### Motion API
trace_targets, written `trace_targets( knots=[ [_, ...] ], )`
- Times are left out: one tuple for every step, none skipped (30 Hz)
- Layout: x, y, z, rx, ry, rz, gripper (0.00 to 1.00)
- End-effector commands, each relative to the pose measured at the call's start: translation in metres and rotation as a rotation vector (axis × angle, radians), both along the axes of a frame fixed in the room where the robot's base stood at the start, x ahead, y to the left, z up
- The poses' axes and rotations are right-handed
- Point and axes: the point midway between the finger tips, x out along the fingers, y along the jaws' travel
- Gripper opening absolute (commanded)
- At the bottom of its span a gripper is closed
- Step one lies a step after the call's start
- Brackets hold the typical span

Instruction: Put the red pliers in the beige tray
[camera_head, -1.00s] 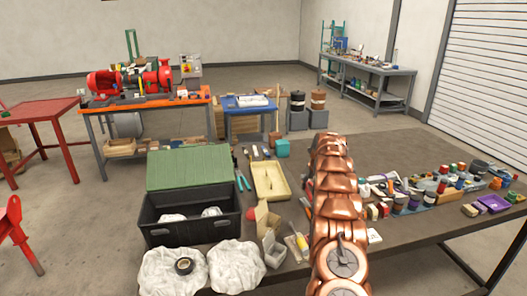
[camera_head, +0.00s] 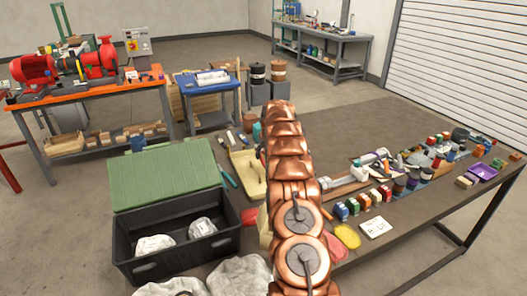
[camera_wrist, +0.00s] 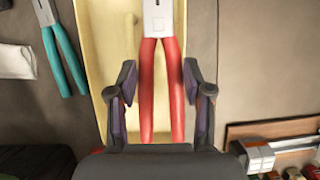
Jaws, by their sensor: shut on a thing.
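The red pliers (camera_wrist: 147,90) show in the wrist view between the two dark fingers of my gripper (camera_wrist: 159,74). Their red handles point toward my palm and their pale metal head points away. My gripper is shut on them. The beige tray (camera_wrist: 101,45) lies behind and below the pliers in the wrist view. The handles and most of the head overlap it; I cannot tell the height between them. In the head view the tray (camera_head: 243,164) lies on the dark table, partly hidden by my copper arm. My gripper and the pliers are hidden there.
Teal pliers (camera_wrist: 62,50) lie just left of the tray. A black box with an open green lid (camera_head: 167,180) stands further left. Right of my arm are small boxes, a yellow object (camera_head: 347,236) and many coloured items.

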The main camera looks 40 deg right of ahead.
Motion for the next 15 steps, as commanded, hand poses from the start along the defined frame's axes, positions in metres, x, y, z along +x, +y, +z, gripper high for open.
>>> trace_targets(
  knots=[
    [0.0, 0.0, -0.007, 0.0, 0.001, 0.0, 0.23],
    [-0.001, 0.0, -0.01, 0.0, 0.001, 0.0, 0.23],
    [-0.001, -0.001, -0.014, 0.001, 0.001, -0.001, 0.23],
    [-0.001, 0.0, -0.017, 0.001, 0.002, 0.0, 0.23],
    [-0.001, 0.0, -0.02, 0.001, 0.003, 0.001, 0.23],
    [-0.001, 0.0, -0.024, 0.001, 0.003, 0.001, 0.23],
    [-0.001, 0.0, -0.026, 0.001, 0.004, 0.001, 0.23],
    [-0.002, 0.0, -0.029, 0.002, 0.004, 0.0, 0.23],
    [-0.001, 0.0, -0.031, 0.002, 0.004, 0.0, 0.23],
    [-0.001, 0.0, -0.033, 0.002, 0.004, 0.0, 0.23],
    [-0.001, 0.0, -0.035, 0.002, 0.004, 0.0, 0.23],
    [-0.001, 0.0, -0.037, 0.002, 0.004, 0.0, 0.23],
    [-0.001, 0.0, -0.039, 0.002, 0.004, 0.0, 0.23],
    [-0.001, 0.0, -0.04, 0.002, 0.002, 0.0, 0.23],
    [-0.001, 0.0, -0.041, 0.002, 0.002, 0.0, 0.23]
  ],
)
